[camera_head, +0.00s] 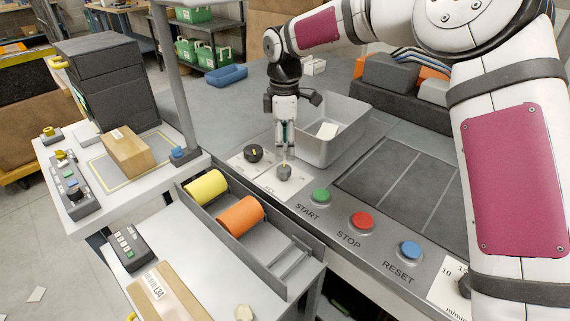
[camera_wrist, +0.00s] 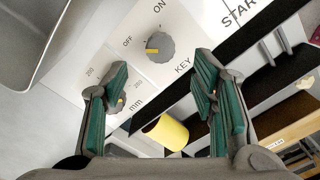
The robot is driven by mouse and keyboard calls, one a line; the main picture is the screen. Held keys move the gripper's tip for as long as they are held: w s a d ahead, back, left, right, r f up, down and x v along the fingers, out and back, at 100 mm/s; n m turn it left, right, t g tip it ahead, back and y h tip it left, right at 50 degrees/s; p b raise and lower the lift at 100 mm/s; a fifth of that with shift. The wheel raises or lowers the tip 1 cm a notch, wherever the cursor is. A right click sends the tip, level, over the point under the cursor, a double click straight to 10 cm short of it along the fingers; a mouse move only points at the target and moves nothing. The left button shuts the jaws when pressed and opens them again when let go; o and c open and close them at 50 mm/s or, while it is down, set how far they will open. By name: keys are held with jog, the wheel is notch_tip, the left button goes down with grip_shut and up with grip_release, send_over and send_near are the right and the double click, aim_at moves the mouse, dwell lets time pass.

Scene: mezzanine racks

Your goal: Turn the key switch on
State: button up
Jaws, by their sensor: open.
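The key switch is a round grey knob (camera_wrist: 160,47) with a yellow mark, on a pale plate lettered OFF, ON and KEY in the wrist view. Its yellow mark points left, on the OFF side and away from ON. In the head view the knob (camera_head: 284,173) sits on the console just left of the START button. My gripper (camera_head: 285,155) points down close above it; contact cannot be made out. In the wrist view my gripper (camera_wrist: 161,82) is open, its green-padded fingers apart with nothing between them, and the knob shows just beyond the tips.
A black dial (camera_head: 253,153) with a mm scale is beside the key switch. Green START (camera_head: 320,195), red STOP (camera_head: 361,221) and blue RESET (camera_head: 410,249) buttons line the console. A grey bin (camera_head: 322,150) stands close behind my gripper. Yellow (camera_head: 206,187) and orange (camera_head: 240,215) rolls lie in front.

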aim_at(284, 168)
notch_tip(284, 168, down, 7)
jog(key=shift+f, duration=0.1)
jog(key=shift+c, duration=0.4)
jog(key=c, duration=1.1)
